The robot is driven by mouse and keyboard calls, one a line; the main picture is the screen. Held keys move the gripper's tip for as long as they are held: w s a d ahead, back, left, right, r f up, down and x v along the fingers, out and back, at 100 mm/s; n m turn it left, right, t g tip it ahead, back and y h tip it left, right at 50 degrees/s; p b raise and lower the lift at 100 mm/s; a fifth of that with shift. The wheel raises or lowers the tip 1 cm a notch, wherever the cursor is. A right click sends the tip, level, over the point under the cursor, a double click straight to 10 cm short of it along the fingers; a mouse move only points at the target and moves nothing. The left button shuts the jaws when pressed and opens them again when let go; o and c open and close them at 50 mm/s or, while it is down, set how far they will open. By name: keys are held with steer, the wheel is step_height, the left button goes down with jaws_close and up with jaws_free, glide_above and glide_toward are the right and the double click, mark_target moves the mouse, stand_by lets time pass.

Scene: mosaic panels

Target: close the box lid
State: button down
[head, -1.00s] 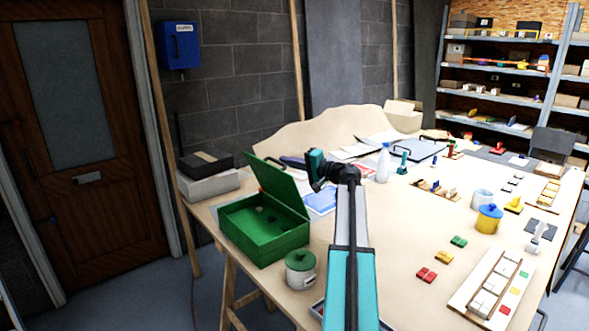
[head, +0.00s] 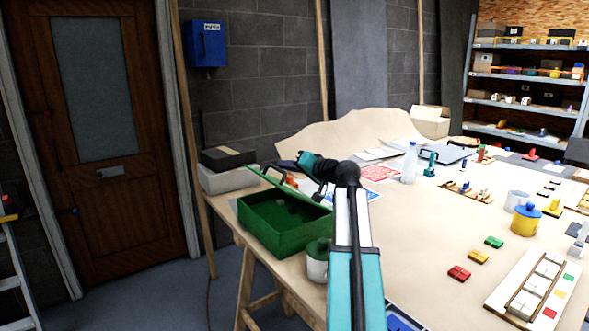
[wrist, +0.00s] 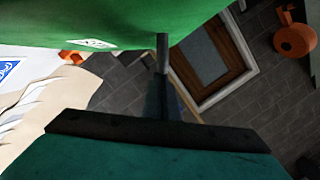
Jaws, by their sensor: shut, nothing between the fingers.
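The green box (head: 302,240) stands at the table's left front edge in the head view, its inside partly visible. Its green lid (head: 263,176) is tilted over toward the box opening and shows nearly edge-on. The lid also fills the top of the wrist view (wrist: 120,22). My gripper (wrist: 162,42) is shut and empty, its fingertip at the lid's lower edge in the wrist view; I cannot tell if it touches. In the head view my arm's end is behind and right of the lid, fingers hard to make out.
Dark and pale boxes (head: 222,178) lie behind on the left. A bottle (head: 410,163), papers and coloured blocks lie to the right.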

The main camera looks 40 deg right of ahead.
steer(key=a+f+n+h+b, duration=0.2)
steer(key=a+f+n+b, duration=0.3)
steer(key=a+f+b, duration=0.2)
steer(key=shift+w+f+n+g+b, duration=0.2)
steer(key=shift+f+n+g+b, duration=0.15)
steer(key=shift+f+b, duration=0.9)
steer(key=shift+a, duration=0.1)
steer(key=shift+s, duration=0.15)
steer(key=v, duration=1.3)
steer(key=shift+s+r, duration=0.2)
steer(key=shift+r, duration=0.25)
steer(key=shift+r, duration=0.1)
step_height(320, 180, up, 9)
steer(key=p, duration=0.9)
steer(key=shift+r+p, duration=0.5)
steer(key=shift+p, duration=0.1)
